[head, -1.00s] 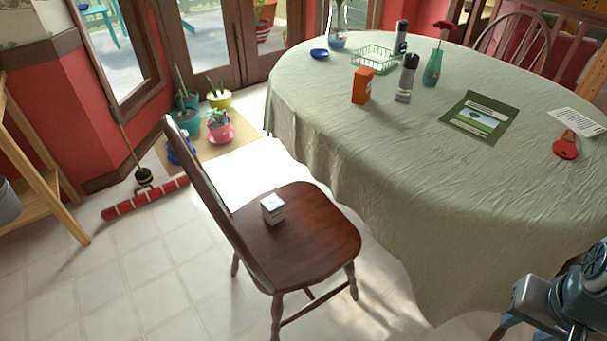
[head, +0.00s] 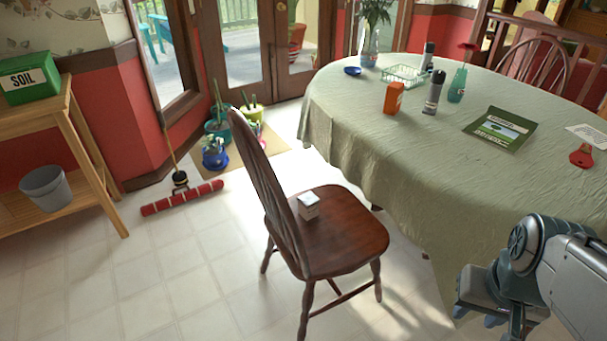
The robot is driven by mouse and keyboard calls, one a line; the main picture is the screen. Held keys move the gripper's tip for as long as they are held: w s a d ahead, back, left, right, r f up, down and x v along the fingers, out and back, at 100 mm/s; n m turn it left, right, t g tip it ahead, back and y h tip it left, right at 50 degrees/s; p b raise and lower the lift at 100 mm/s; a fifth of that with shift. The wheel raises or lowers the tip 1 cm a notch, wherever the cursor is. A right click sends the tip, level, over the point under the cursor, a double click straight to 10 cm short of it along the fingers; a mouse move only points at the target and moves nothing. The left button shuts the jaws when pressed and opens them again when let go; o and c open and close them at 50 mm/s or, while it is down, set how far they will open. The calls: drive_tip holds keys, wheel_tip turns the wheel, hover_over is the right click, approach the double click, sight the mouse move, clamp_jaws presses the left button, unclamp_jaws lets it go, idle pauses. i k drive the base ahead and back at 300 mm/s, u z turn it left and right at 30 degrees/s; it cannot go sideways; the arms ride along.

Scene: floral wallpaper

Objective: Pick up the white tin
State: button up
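A small white box-shaped tin (head: 308,206) sits on the seat of the dark wooden chair (head: 345,240), near the chair's backrest. Nothing touches it from above. My arm (head: 540,262) shows at the lower right, well apart from the tin, in front of the table. The fingertips of my gripper cannot be made out in this view, so its state does not show.
A round table (head: 400,150) with a pale green cloth stands right of the chair, bearing an orange box (head: 393,98), spray cans and a booklet. A wooden shelf (head: 75,150) with a grey bucket (head: 46,188) stands left. Floor in front is clear.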

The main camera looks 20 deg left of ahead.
sight(309, 204)
drive_tip(key=u, duration=1)
drive_tip(key=i, duration=1)
